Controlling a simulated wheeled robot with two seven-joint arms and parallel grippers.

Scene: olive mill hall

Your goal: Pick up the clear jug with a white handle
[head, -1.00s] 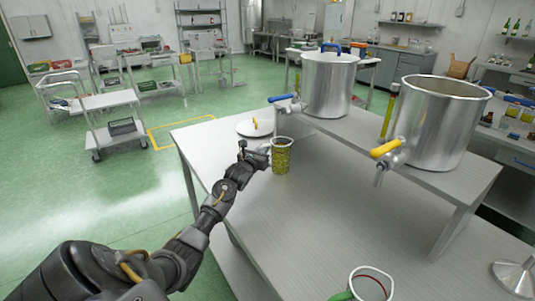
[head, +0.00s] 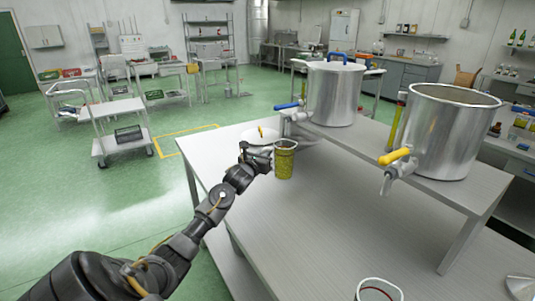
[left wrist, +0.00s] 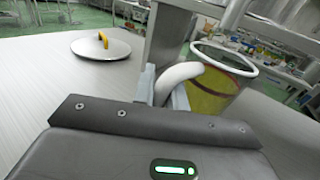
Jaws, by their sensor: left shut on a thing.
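The clear jug (head: 285,163) stands on the grey table, filled with something yellow-green. Its rim and white handle (left wrist: 180,75) show in the left wrist view, with the jug's body (left wrist: 215,90) to the right of the handle. My left gripper (head: 268,158) is at the jug's left side and is shut on the white handle. In the head view the handle is mostly hidden by the gripper. I cannot tell if the jug's base touches the table. My right gripper is not in view.
Two steel pots, one with a blue-handled tap (head: 335,95) and one with a yellow-handled tap (head: 450,130), stand on a raised shelf. A round lid (left wrist: 100,45) lies behind the jug. A white-rimmed container (head: 378,290) is at the near edge. The table's middle is clear.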

